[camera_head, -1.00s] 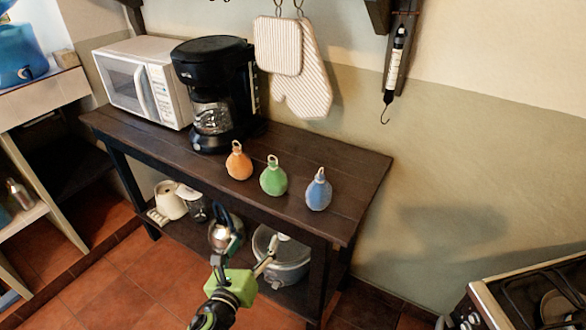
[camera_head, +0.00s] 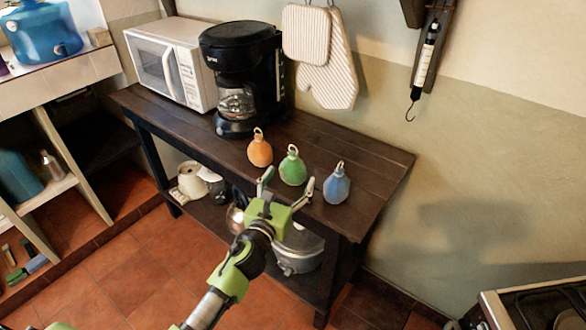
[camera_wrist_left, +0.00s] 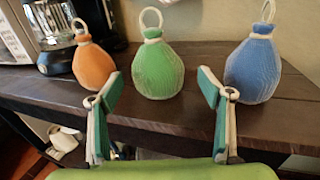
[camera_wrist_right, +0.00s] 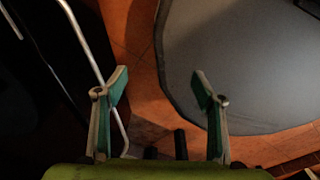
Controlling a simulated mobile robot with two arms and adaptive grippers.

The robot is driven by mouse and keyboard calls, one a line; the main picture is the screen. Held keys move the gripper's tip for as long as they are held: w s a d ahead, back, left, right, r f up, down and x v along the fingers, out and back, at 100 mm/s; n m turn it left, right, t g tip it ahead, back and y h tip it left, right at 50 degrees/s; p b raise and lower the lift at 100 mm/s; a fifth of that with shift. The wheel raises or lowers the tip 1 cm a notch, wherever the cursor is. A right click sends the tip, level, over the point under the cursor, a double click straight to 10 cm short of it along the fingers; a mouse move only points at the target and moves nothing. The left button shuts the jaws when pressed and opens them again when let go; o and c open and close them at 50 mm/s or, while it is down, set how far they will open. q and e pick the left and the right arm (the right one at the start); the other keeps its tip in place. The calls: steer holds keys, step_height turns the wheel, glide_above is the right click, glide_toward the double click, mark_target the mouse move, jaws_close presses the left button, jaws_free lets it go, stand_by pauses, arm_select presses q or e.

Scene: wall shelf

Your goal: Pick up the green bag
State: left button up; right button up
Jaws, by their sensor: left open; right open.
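The green bag (camera_head: 292,168) stands upright on the dark wooden table, between an orange bag (camera_head: 260,151) and a blue bag (camera_head: 336,186). It has a pale loop on top. My left gripper (camera_head: 289,187) is open at the table's front edge, just in front of the green bag. In the left wrist view the green bag (camera_wrist_left: 158,68) stands centred beyond the two open fingers (camera_wrist_left: 160,95), not between them. My right gripper (camera_wrist_right: 160,88) is open and empty in its own wrist view, and the head view does not show it.
The table (camera_head: 375,160) also carries a coffee maker (camera_head: 240,75) and a white microwave (camera_head: 172,65) at its left. The orange and blue bags stand close on either side. A metal pot (camera_head: 297,250) sits on the lower shelf. A stove (camera_head: 530,305) is at the lower right.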

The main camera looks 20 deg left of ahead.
mark_target(294, 167)
arm_select(q)
steer(key=w, duration=0.4)
steer(key=shift+w+r, duration=0.2)
steer(key=shift+w, duration=0.15)
steer(key=c, duration=1.4)
steer(key=shift+o, duration=0.2)
steer(key=shift+r+p, duration=0.15)
steer(key=shift+p, duration=0.15)
